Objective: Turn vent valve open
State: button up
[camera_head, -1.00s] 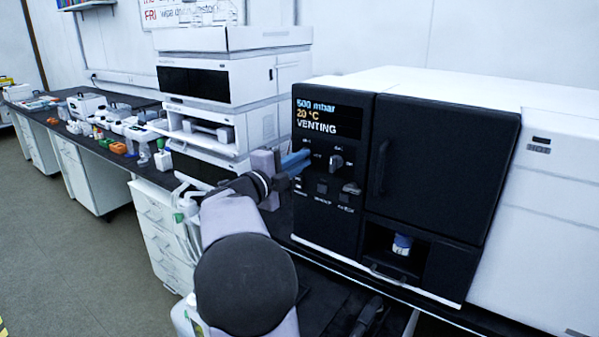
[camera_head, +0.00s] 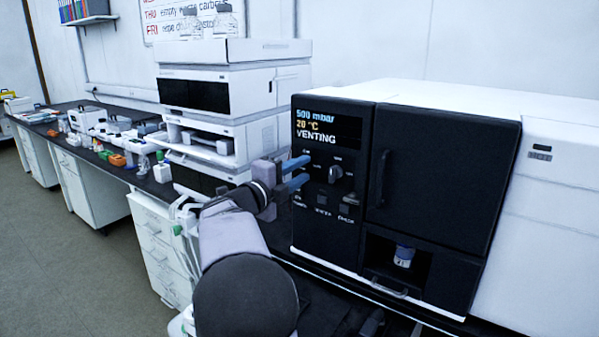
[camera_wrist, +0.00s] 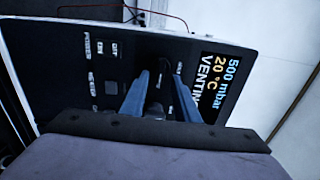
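The black front panel (camera_head: 325,215) of the white instrument carries a round knob (camera_head: 336,173) with a pale grip, below the display. Small labels ring the knob but are too small to read, so I cannot tell its exact setting. My gripper (camera_head: 307,168) is at the panel's left side, its two blue fingers apart, one above the other. The fingertips are left of the knob in the head view. In the wrist view, the fingers (camera_wrist: 161,72) point at the panel, with a dark shape between them; contact with the knob cannot be made out.
The display (camera_head: 327,122) reads 500 mbar, 20 °C, VENTING. Buttons sit below the knob. A black door (camera_head: 445,185) with a handle is to the right, above a recess with a blue-capped vial (camera_head: 404,257). A stack of white modules (camera_head: 232,75) stands behind my gripper.

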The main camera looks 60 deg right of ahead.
jog(key=a, duration=0.7)
jog(key=shift+a+b, duration=0.15)
jog(key=shift+b, duration=0.25)
dwell(0.3)
